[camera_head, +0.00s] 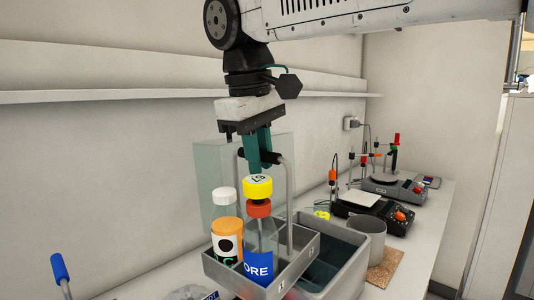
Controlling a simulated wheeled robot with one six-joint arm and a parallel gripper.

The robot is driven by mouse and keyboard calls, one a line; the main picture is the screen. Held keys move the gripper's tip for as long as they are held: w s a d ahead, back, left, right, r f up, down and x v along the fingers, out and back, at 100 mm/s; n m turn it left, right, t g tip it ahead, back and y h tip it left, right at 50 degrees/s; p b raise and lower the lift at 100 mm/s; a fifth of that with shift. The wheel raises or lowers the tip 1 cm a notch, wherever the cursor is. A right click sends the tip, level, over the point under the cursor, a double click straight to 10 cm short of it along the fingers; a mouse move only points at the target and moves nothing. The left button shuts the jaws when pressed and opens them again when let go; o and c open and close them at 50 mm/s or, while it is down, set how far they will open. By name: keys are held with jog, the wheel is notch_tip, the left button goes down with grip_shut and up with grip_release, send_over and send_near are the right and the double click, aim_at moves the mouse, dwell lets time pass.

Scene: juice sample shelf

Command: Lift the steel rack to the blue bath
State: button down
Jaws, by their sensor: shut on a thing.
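The steel rack (303,253) is a grey open box with a tall arched handle (289,205). My gripper (262,158), with green fingers, is shut on the dark grip at the top of the handle. The rack holds a bottle with a white cap and orange label (227,240) and one with a red cap and blue label (259,262). A yellow cap (257,187) shows just above the red cap. The bath (356,258), a grey tub with dark blue-green inside, is right of the rack. The rack hides its near left part; I cannot tell how high the rack hangs.
A grey beaker (365,238) and a cork mat (388,268) are right of the bath. Two hotplate stirrers (373,216) (394,188) stand farther back. A clear panel (205,160) is behind the rack. A wall shelf (150,95) runs behind my arm. A blue-handled tool (59,268) is at left.

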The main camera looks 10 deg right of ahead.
jog(key=s+a, duration=0.4)
jog(key=a, duration=0.2)
jog(key=shift+s+a, duration=0.3)
jog(key=shift+a, duration=0.1)
dwell(0.5)
jog(key=s+a, duration=0.6)
jog(key=a, duration=0.4)
jog(key=shift+s, duration=0.35)
dwell(0.4)
jog(key=s+a, duration=0.6)
jog(key=a, duration=0.4)
jog(key=shift+s, duration=0.4)
dwell(0.7)
jog(key=s+a, duration=0.7)
jog(key=a, duration=0.3)
dwell(1.1)
jog(key=shift+a, duration=0.15)
